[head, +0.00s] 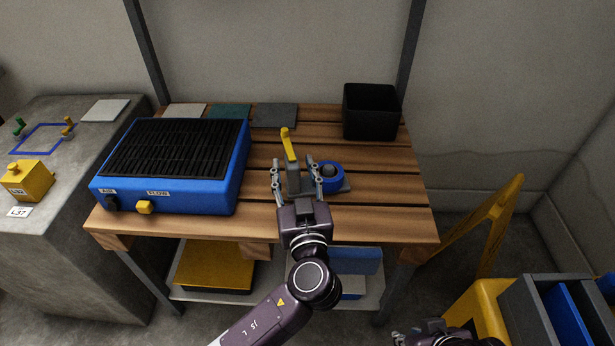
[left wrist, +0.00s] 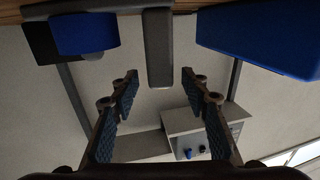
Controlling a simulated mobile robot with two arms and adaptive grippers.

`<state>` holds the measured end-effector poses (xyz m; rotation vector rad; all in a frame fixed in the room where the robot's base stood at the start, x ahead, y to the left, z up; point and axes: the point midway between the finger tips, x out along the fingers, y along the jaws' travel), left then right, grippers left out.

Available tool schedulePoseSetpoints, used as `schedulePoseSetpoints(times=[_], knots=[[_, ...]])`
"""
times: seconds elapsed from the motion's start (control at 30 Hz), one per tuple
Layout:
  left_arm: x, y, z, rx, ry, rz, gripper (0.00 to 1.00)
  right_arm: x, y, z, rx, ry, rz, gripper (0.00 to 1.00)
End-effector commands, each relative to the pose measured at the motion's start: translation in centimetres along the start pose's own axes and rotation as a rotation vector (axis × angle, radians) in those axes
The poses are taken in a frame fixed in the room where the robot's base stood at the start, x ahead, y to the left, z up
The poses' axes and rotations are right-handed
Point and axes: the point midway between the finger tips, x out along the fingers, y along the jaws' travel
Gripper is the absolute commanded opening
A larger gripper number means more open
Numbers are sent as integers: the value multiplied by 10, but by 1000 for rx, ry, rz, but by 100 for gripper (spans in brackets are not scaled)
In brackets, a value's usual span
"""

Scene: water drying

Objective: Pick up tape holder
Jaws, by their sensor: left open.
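My right gripper (head: 435,332) is only partly visible at the bottom edge.
A blue box with a black grille (head: 243,165) stands left on the bench, and a black bin (head: 371,112) at the back right. Flat plates (head: 275,115) lie along the back. Bench posts rise behind. A yellow stand (head: 495,220) is right of the bench.

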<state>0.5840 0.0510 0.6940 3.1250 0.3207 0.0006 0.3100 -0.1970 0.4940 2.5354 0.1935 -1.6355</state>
Motion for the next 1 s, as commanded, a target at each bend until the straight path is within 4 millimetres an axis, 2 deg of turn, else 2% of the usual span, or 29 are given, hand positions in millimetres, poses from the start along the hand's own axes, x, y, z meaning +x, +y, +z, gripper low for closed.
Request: schedulePoseSetpoints(times=[0.03,0.17,0.43,0.8,0.83,1.0], knots=[[9,-2,-2,3,4,-1,42,0,0,1,0,-3,0,22],[22,-1,-1,3,2,-1,42,1,0,-3,0,13,0,22],[26,-1,0,1,-1,-1,42,0,0,-4,0,16,0,22],[25,-1,0,1,-1,-1,2,0,0,-4,0,16,0,22],[25,-1,0,1,-1,-1,0,0,0,-4,0,16,0,22],[25,-1,0,1,-1,-1,0,0,0,-4,-1,16,0,22]])
